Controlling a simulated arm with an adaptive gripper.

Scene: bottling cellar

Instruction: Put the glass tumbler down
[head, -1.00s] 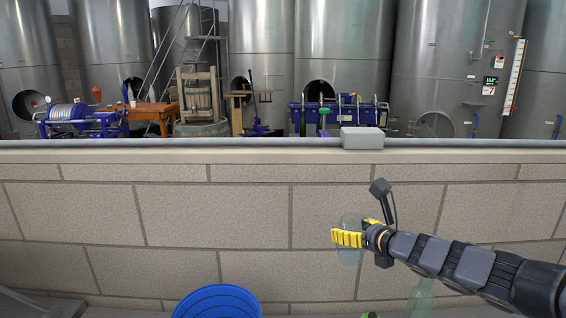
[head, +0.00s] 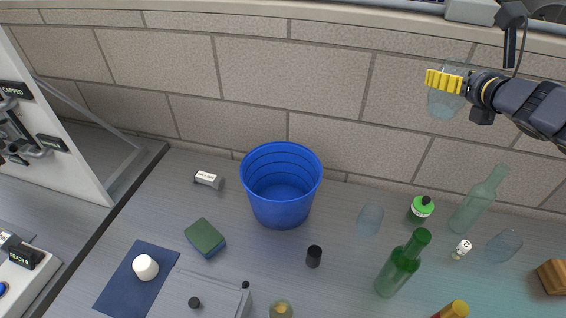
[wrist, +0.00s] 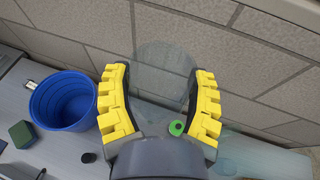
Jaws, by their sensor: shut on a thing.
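The glass tumbler (head: 443,104) is clear and nearly see-through. My gripper (head: 446,82) is shut on it, with yellow-padded fingers around its side, and holds it in front of the block wall at the upper right of the head view. In the wrist view the tumbler (wrist: 163,75) sits between the two yellow fingers of my gripper (wrist: 160,95). It appears upright and above the grey worktop (head: 340,270), not touching it.
On the worktop are a blue bucket (head: 281,215), a sponge (head: 205,238), a black cup (head: 314,257), a clear glass (head: 369,220), a green bottle (head: 398,270), a clear bottle (head: 474,207) and a green-capped container (head: 421,208).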

